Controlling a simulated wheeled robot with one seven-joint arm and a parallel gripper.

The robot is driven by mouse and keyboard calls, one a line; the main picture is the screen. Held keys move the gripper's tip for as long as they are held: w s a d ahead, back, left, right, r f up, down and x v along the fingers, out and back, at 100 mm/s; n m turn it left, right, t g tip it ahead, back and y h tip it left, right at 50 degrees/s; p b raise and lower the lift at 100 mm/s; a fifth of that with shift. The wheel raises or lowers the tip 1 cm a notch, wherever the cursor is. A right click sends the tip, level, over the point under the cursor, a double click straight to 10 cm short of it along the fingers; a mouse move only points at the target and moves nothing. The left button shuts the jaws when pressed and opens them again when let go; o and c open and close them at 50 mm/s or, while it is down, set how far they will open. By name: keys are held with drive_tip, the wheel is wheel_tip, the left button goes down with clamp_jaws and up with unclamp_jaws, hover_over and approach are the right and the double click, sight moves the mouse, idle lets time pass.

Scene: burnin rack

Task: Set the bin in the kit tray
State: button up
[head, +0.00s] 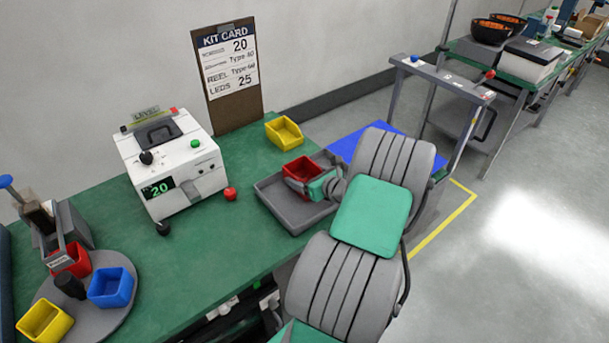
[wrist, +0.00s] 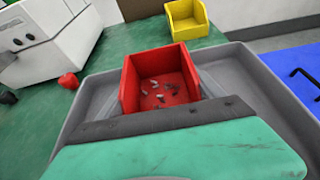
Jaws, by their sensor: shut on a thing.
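A red bin (head: 301,169) is held by my gripper (head: 318,182) over the grey kit tray (head: 268,200) on the green bench. In the wrist view the red bin (wrist: 128,87) is upright, with several small dark and light parts on its floor. The fingers of my gripper lie by the bin's near side, mostly hidden behind the green gripper body. The grey tray (wrist: 235,68) surrounds the bin on the sides seen. I cannot tell whether the bin's bottom touches the tray floor.
A yellow bin (head: 284,132) stands just behind the tray. A turntable (head: 112,312) with red, blue and yellow bins is at the front left. A blue surface (head: 352,140) lies right of the tray.

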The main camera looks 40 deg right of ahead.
drive_tip(key=shift+f, duration=0.2)
drive_tip(key=o, duration=1.6)
drive_tip(key=shift+c, duration=0.2)
drive_tip(key=shift+r, duration=0.3)
drive_tip(key=v, duration=1.2)
drive_tip(key=shift+f+b, duration=0.1)
drive_tip(key=shift+b, duration=0.2)
